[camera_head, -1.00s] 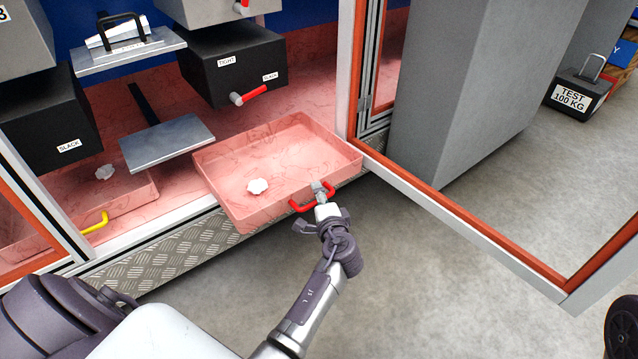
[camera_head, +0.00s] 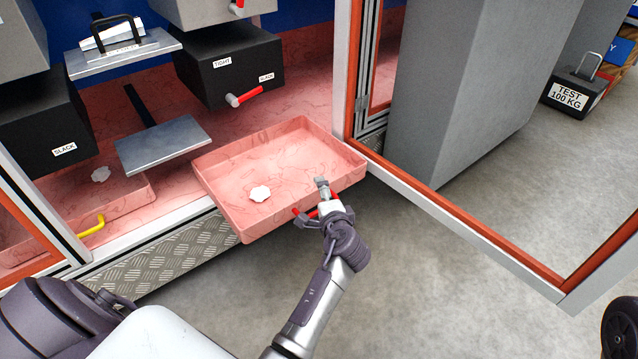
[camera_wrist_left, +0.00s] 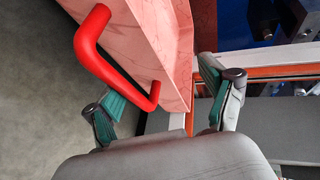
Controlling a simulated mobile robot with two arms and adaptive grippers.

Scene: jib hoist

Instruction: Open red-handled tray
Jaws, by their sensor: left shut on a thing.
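The red-handled tray (camera_head: 298,165) is a shallow pink, marbled box standing out past the cabinet's front edge. A white knob-like piece (camera_head: 260,193) lies in it. Its red handle (camera_head: 298,211) on the front wall is partly hidden by my left gripper (camera_head: 314,202). In the left wrist view the handle (camera_wrist_left: 97,55) reaches in between the two fingers of the left gripper (camera_wrist_left: 152,88), beside the tray wall (camera_wrist_left: 165,40). The left gripper is shut on the handle. My right gripper is not in view.
A second pink tray with a yellow handle (camera_head: 93,226) sits left inside the cabinet. Black SLACK (camera_head: 40,125) and TIGHT (camera_head: 228,68) boxes hang above. An open orange-edged door frame (camera_head: 470,228) stands right. A 100 kg test weight (camera_head: 574,97) sits on the floor.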

